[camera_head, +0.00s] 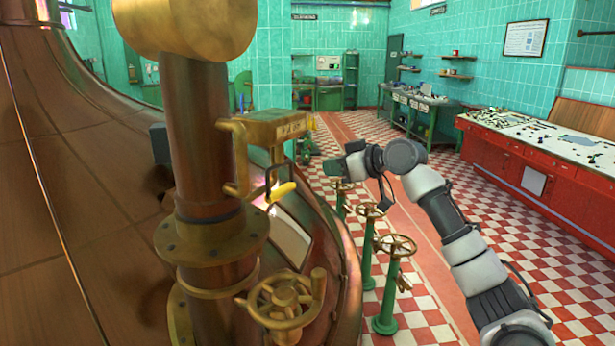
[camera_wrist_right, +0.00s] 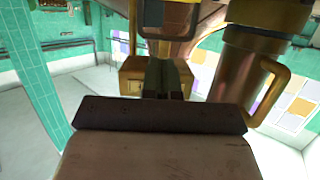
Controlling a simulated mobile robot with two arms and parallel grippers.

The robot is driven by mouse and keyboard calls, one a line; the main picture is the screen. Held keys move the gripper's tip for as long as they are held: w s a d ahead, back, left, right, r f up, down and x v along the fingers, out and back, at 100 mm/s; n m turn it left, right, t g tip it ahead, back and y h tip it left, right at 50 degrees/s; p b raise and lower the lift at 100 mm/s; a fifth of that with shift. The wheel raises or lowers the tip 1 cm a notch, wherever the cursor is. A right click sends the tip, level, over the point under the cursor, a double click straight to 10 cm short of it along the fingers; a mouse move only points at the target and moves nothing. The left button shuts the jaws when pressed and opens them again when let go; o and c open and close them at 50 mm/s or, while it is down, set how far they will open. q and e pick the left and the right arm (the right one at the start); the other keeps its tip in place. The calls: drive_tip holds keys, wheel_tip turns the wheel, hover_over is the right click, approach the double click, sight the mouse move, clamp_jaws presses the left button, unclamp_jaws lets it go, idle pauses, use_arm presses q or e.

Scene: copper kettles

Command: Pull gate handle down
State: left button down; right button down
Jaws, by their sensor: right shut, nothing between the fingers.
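A labelled brass box (camera_head: 278,127) is mounted beside the copper column, with a brass bracket at its left. A yellow handle (camera_head: 283,191) on a dark curved lever hangs below the box; I take it as the gate handle. My right gripper (camera_head: 333,167) is shut and empty, to the right of the yellow handle and apart from it in the head view. In the right wrist view my right gripper's fingers (camera_wrist_right: 166,78) are together in front of a brass box (camera_wrist_right: 131,77). The yellow handle cannot be made out there. My left gripper is not in view.
A copper column (camera_head: 200,130) and large copper kettle (camera_head: 75,200) fill the left. A brass handwheel (camera_head: 283,302) sits low in front. A red control desk (camera_head: 530,150) stands right.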

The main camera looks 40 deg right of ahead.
drive_tip(key=p, duration=0.6)
hover_over(293, 184)
drive_tip(key=s+a, duration=0.2)
drive_tip(key=s, duration=0.2)
wheel_tip(293, 184, down, 2)
drive_tip(key=f, duration=0.2)
drive_tip(key=w+f+p, duration=0.1)
drive_tip(key=f, duration=0.1)
drive_tip(key=shift+d+f, duration=0.1)
drive_tip(key=shift+f, duration=0.2)
wheel_tip(293, 184, down, 8)
drive_tip(key=b, duration=0.8)
drive_tip(key=shift+s+r, duration=0.15)
drive_tip(key=shift+r, duration=0.2)
